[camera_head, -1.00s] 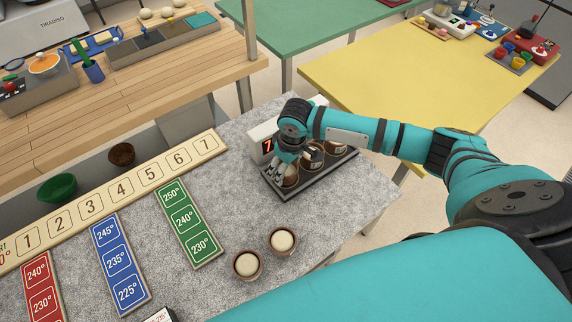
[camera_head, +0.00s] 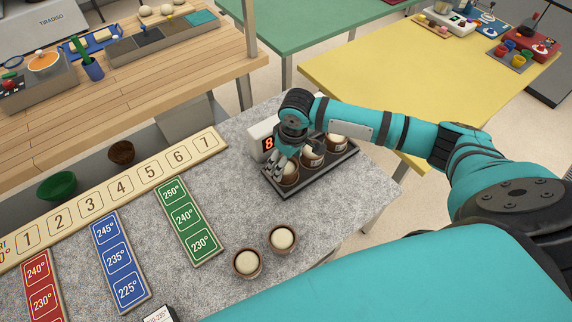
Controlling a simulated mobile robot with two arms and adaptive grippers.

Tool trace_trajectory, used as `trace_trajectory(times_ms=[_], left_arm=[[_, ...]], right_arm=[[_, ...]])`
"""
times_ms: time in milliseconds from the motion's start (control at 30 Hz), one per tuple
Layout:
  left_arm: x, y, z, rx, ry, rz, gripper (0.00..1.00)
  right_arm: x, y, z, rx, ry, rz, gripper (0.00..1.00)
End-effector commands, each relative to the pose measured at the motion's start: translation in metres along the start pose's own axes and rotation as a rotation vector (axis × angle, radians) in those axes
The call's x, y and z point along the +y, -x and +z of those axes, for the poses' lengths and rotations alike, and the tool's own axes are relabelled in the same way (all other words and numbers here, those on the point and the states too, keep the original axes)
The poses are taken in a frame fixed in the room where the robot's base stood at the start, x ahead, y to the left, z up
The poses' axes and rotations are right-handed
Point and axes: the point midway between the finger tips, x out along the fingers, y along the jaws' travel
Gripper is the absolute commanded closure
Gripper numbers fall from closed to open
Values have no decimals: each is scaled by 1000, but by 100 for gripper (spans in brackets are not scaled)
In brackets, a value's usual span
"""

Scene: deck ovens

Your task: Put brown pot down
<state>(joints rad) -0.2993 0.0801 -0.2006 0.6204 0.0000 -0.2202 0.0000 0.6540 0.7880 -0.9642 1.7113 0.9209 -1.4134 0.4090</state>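Three brown pots with pale dough stand in a row on a dark tray (camera_head: 322,174). The near-left pot (camera_head: 288,176) is directly under my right gripper (camera_head: 289,164). The middle pot (camera_head: 312,159) and the far-right pot (camera_head: 338,141) stand beyond it. My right gripper points down over the near-left pot, its fingers spread apart around the pot's top, and hides part of it. Two more brown pots, a left one (camera_head: 247,264) and a right one (camera_head: 282,240), stand on the grey counter in front. My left gripper is not in view.
A white display box (camera_head: 260,138) showing a red 8 stands behind the tray. A numbered wooden strip (camera_head: 108,195) and red, blue and green temperature boards (camera_head: 188,220) lie to the left. The speckled counter (camera_head: 235,205) is clear between boards and tray.

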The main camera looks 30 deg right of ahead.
Motion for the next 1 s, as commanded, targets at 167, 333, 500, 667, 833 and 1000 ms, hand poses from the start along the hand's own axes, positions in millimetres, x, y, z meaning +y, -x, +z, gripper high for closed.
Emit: trace_trajectory(times_ms=[167, 333, 500, 667, 833, 1000], left_arm=[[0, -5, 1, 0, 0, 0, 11], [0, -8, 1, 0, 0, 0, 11], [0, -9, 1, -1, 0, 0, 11], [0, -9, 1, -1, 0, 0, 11], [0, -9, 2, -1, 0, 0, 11], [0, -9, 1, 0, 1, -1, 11]], right_arm=[[1, 40, -1, 5, 2, 2, 23], [0, 73, -1, 3, 1, 1, 23], [0, 92, 0, 1, 0, 0, 23], [0, 97, 0, 0, 0, 0, 23], [0, 97, 0, 0, 0, 0, 23], [-4, 94, 1, 1, 9, -5, 23]])
